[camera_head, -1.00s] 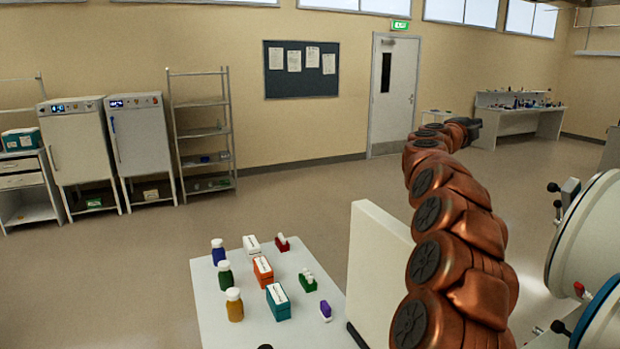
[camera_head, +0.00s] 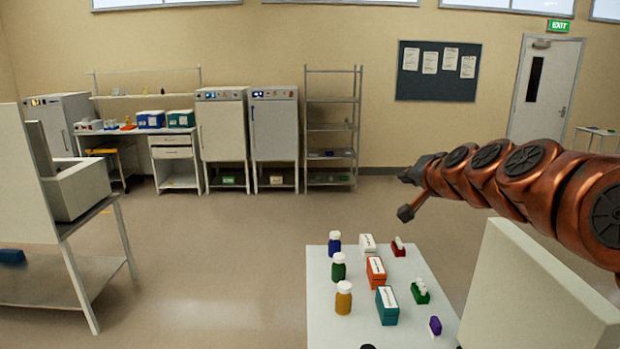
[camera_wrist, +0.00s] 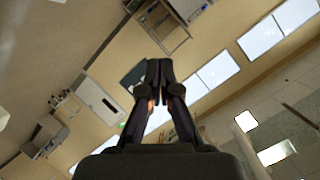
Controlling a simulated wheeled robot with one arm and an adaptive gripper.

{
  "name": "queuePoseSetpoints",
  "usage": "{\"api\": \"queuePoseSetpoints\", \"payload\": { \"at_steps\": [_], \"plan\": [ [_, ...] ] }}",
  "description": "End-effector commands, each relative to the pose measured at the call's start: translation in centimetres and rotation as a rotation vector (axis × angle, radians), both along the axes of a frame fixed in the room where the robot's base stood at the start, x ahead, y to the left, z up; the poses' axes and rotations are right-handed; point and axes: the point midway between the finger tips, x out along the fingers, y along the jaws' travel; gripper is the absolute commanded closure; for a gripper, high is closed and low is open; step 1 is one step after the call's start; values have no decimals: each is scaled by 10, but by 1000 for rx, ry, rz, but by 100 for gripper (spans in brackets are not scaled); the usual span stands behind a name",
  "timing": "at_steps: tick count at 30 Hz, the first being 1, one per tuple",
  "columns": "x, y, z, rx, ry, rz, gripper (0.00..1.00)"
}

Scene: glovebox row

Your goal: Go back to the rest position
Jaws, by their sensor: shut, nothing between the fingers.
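My gripper (camera_head: 408,192) is at the end of my copper-coloured arm, which reaches in from the right in the head view. It hangs in the air, beyond and above the small white table. In the wrist view my gripper's fingers (camera_wrist: 159,72) are together at the tips with nothing between them. Behind them the wrist view shows a tilted view of wall, windows and ceiling.
A white table (camera_head: 322,318) holds several bottles, boxes and small racks. A white panel (camera_head: 540,290) stands at its right. A bench with a grey box (camera_head: 80,190) is at left. Cabinets (camera_head: 274,140) and a shelf (camera_head: 331,130) line the wall. Open floor lies between.

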Motion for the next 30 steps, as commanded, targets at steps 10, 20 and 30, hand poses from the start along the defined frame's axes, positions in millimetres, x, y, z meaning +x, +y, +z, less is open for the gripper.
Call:
{"api": "queuePoseSetpoints", "payload": {
  "at_steps": [10,20,30],
  "plan": [
    [-147,89,-127,-216,417,328,100],
    [-321,82,-229,-404,863,506,100],
    [-456,41,-274,-508,1219,561,100]
  ]
}}
